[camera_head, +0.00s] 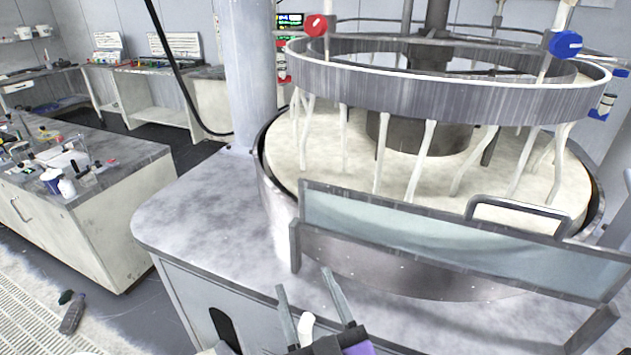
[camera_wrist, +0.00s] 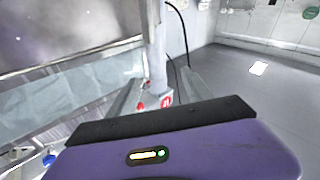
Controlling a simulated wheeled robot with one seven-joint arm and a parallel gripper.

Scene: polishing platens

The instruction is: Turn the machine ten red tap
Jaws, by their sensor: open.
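A round red tap (camera_head: 316,25) sits at the left of the metal ring above the polishing machine (camera_head: 190,215) in the head view. A smaller red part (camera_head: 284,76) shows below it, partly behind the ring. My gripper (camera_head: 304,280) is open and empty near the machine's front edge, low in the picture and well apart from the red tap. In the wrist view my gripper (camera_wrist: 162,80) points past a grey post, with small red parts (camera_wrist: 166,101) showing between the fingers. I cannot tell which machine these belong to.
A blue tap (camera_head: 565,44) is on the ring's right side. A clear splash guard (camera_head: 420,222) with a metal frame stands between my gripper and the platen (camera_head: 345,170). A bench (camera_head: 100,185) with bottles stands at left. A dark bottle (camera_head: 73,313) lies on the floor.

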